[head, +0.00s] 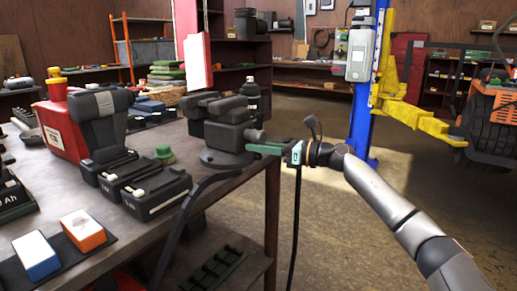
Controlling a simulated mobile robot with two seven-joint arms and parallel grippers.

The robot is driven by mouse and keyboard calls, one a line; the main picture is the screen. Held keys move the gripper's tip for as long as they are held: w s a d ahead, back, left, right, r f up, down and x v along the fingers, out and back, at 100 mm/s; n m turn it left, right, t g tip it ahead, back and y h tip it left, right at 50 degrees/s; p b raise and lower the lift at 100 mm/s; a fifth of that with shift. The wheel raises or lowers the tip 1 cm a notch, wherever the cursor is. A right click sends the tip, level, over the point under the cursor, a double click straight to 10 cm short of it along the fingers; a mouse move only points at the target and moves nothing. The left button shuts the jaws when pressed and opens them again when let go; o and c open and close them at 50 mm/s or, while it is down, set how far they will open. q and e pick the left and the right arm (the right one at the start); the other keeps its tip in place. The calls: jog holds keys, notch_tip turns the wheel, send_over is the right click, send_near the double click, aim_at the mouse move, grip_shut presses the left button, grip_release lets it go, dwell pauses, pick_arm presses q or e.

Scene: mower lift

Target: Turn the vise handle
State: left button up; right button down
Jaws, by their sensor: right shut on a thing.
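The dark grey vise (225,130) stands on the near right corner of the workbench, on a round base. My right gripper (258,148) comes in from the right, with its green fingers at the vise's front end, just below the screw. It is shut on the vise handle, which is mostly hidden by the fingers, so its angle cannot be told. My left gripper is not in view.
The workbench (120,225) holds black battery packs (155,192), a red container (62,130), and a blue-white box (36,256) and an orange-white box (83,230). A blue lift post (362,120) with a yellow arm (415,118) stands behind. Open floor lies right of the bench.

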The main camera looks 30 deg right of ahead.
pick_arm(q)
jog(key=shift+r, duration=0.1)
pick_arm(e)
jog(key=shift+d+r, duration=0.2)
jog(key=shift+r, duration=0.45)
jog(key=c, duration=0.6)
grip_release()
jog(key=shift+a, duration=0.1)
jog(key=shift+c, duration=0.2)
jog(key=shift+f, duration=0.25)
jog(key=shift+s+d+f, duration=0.15)
jog(key=shift+s+d, duration=0.15)
jog(key=shift+s, duration=0.1)
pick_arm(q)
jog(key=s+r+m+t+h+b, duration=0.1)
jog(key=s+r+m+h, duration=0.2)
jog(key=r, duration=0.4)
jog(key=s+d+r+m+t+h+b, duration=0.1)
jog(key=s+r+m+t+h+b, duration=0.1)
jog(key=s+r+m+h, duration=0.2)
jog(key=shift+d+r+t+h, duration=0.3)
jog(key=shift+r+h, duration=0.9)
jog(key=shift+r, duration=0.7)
pick_arm(e)
jog(key=shift+v, duration=5.7)
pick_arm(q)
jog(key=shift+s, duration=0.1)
